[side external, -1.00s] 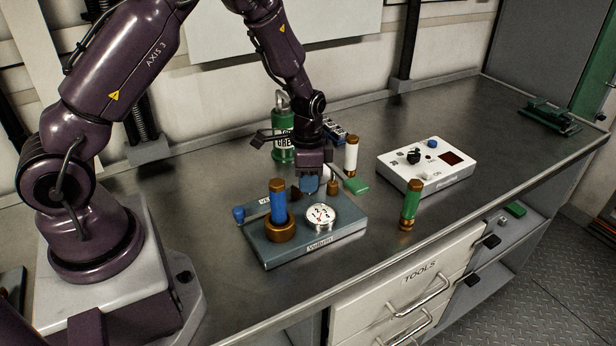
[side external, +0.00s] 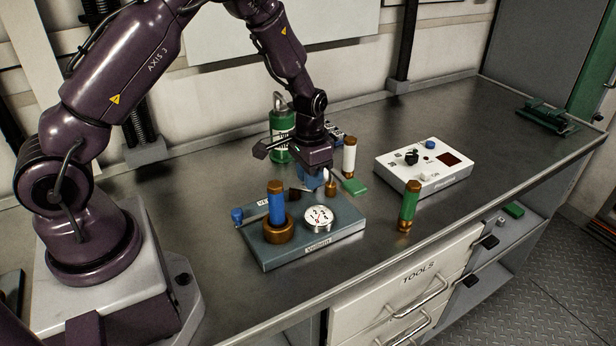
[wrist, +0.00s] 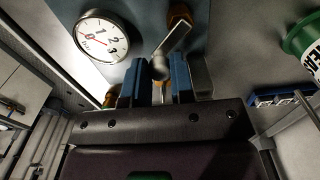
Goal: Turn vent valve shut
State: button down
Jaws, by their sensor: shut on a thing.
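A grey-blue block (side external: 275,257) with a round white gauge (side external: 318,219) stands on the bench. My gripper (side external: 315,182) is low over its back right part and hides much of what is there. In the wrist view, my gripper's blue fingers (wrist: 155,82) are shut on the valve, whose metal lever (wrist: 175,40) and round hub show between and above the fingertips. The lever slants up to the right. The gauge also shows there (wrist: 100,37), with a red needle. What lies deep between the fingers is hidden.
A blue cylinder (side external: 275,205) stands in a bronze ring on the block, near a blue knob (side external: 237,215). A white cylinder (side external: 349,158), green cylinder (side external: 409,207), green can (side external: 281,125) and white control box (side external: 425,170) stand around. The bench's right side is mostly clear.

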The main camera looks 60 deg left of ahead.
jog(key=n, duration=0.2)
jog(key=a+n, duration=0.1)
jog(key=shift+w+n, duration=0.35)
jog(key=shift+n, duration=0.05)
jog(key=shift+w+a+n, duration=0.1)
jog(key=shift+a+n, duration=0.25)
jog(key=shift+n, duration=0.8)
jog(key=shift+w+a+n, duration=0.1)
jog(key=shift+a+n, duration=0.2)
jog(key=shift+n, duration=0.85)
jog(key=c, duration=1)
grip_release()
jog(key=shift+w+d, duration=0.1)
